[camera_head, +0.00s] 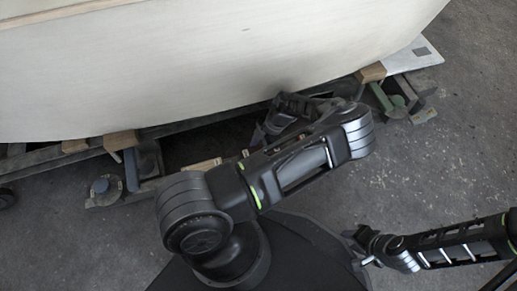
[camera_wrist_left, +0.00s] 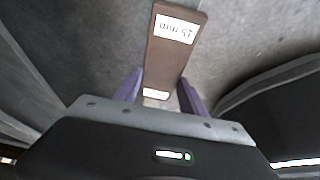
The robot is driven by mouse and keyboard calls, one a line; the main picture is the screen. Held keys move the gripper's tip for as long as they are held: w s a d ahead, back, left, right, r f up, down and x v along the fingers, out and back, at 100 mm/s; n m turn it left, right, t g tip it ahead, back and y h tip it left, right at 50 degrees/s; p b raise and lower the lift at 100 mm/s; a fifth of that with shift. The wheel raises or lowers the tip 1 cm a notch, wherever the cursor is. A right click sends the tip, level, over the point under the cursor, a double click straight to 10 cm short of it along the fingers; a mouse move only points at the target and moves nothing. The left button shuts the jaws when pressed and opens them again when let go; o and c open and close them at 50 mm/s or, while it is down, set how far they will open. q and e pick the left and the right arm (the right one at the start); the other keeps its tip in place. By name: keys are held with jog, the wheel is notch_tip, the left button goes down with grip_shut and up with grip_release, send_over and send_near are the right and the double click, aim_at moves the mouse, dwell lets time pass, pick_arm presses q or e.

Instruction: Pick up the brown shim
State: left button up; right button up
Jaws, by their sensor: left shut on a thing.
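The brown shim (camera_wrist_left: 164,60) is a long flat block in the left wrist view. It has a white label that appears to read 15 mm upside down, and a second small label near its lower end. My left gripper (camera_wrist_left: 158,96) is shut on the shim, one purple finger on each side of its near end. In the head view my left arm bends back toward the hull, and I cannot make out the shim there. My right gripper (camera_head: 358,248) is at the lower right, with its fingers apart and nothing visible between them.
The pale plywood hull (camera_head: 200,65) fills the upper left, above a dark beam with wooden blocks (camera_head: 120,141) and metal supports (camera_head: 397,97). A white board (camera_head: 418,54) sticks out at the upper right. The concrete floor (camera_head: 455,150) is clear at right.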

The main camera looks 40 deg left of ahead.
pick_arm(q)
notch_tip(320, 180, up, 4)
jog(key=shift+d+f+p, duration=0.15)
jog(key=shift+f+p, duration=0.05)
jog(key=shift+p, duration=0.8)
jog(key=w+d+p, duration=0.2)
jog(key=w+d, duration=0.1)
jog(key=d, duration=1.4)
jog(key=shift+w+d+f+p, duration=0.2)
jog(key=shift+f+p, duration=0.05)
jog(key=shift+p, duration=0.05)
